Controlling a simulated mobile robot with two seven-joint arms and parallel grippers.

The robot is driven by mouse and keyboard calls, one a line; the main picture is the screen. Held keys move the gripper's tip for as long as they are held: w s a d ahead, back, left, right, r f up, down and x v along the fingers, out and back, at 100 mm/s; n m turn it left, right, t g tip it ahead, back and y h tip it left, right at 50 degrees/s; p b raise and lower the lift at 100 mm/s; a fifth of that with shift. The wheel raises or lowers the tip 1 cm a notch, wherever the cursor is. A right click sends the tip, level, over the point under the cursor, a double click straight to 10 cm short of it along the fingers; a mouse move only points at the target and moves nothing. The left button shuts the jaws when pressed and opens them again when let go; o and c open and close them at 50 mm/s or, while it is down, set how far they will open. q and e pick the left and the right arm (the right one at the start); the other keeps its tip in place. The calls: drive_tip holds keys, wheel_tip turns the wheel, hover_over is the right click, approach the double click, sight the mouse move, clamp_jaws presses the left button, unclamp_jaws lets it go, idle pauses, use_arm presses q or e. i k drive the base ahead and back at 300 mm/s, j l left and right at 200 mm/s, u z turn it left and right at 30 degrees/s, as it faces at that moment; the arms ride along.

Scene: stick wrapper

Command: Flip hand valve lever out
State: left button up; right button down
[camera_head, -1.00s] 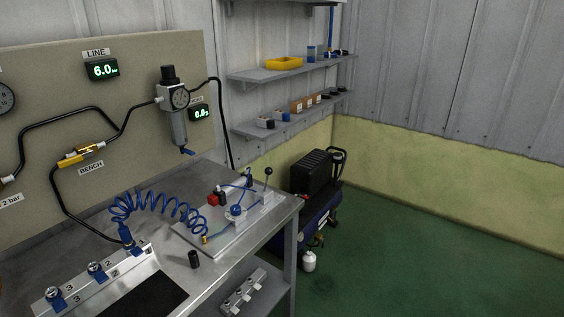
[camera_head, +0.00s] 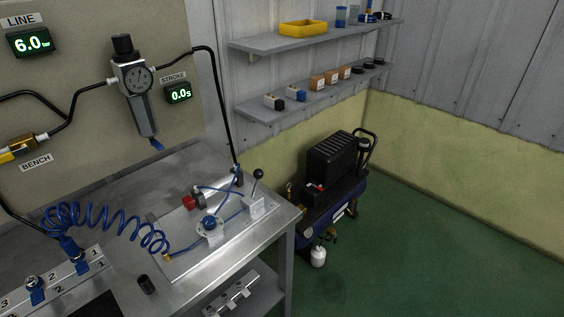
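A small lever with a black ball knob (camera_head: 258,174) stands on a pale block (camera_head: 257,207) at the right end of a flat metal plate (camera_head: 185,262) on the bench. The lever looks nearly upright, leaning slightly. I take this for the hand valve, though no label shows on it. A blue round part (camera_head: 210,224) and a red part (camera_head: 190,202) with thin blue tubes sit on the same plate. Neither of my grippers is in view.
A coiled blue hose (camera_head: 110,228) runs to the plate's left end. A black cylinder (camera_head: 147,285) stands on the bench (camera_head: 195,292). A compressor (camera_head: 332,190) stands right of the bench. The green floor (camera_head: 440,250) is clear. The LINE display (camera_head: 30,41) reads 6.0.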

sight(258, 174)
drive_tip(key=i+l+u, duration=0.1)
drive_tip(key=i+l, duration=0.25)
drive_tip(key=i+l+u, duration=0.1)
drive_tip(key=i+l, duration=0.2)
drive_tip(key=l, duration=0.2)
